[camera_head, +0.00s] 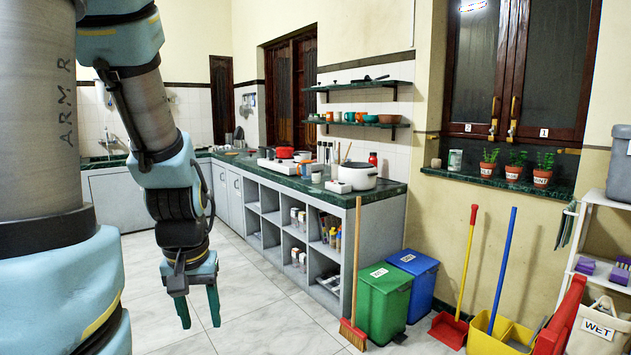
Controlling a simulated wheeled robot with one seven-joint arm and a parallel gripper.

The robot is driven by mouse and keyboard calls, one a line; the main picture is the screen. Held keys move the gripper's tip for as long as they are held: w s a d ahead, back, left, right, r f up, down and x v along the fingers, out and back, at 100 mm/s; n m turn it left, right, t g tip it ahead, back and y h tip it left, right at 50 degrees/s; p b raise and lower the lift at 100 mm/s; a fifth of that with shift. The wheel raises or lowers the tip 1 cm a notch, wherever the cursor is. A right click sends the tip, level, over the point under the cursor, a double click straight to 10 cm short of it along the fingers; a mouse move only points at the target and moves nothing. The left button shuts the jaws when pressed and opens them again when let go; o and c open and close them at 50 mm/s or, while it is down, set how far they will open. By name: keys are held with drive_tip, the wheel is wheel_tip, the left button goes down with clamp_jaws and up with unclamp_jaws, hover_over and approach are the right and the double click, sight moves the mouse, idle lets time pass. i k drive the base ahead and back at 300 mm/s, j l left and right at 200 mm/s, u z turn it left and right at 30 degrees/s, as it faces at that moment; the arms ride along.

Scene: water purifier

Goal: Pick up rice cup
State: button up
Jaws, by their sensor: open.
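No item is clearly marked as the rice cup. A small pale cup (316,177) stands on the green counter (385,190), left of a white rice cooker (357,177); I cannot tell if it is the rice cup. Several small cups (361,117) sit on the lower wall shelf. A pale canister (455,160) stands on the window ledge. My gripper (200,316) hangs pointing down over the tiled floor, left of and apart from the counter. Its two teal fingers are spread, with nothing between them.
A red pot (284,153) sits farther back on the counter. A green bin (385,305), a blue bin (415,280), a broom (353,310), a red dustpan (449,330) and a yellow bucket (495,338) stand on the right. The floor (270,315) before the cabinets is clear.

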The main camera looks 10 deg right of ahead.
sight(316, 176)
drive_tip(key=i+z, duration=0.3)
drive_tip(key=i, duration=2.15)
drive_tip(key=i+z, duration=0.1)
drive_tip(key=i, duration=0.6)
drive_tip(key=i+j, duration=0.1)
drive_tip(key=i, duration=0.55)
drive_tip(key=i+j+z, duration=0.15)
drive_tip(key=i, duration=0.55)
drive_tip(key=i+z, duration=0.25)
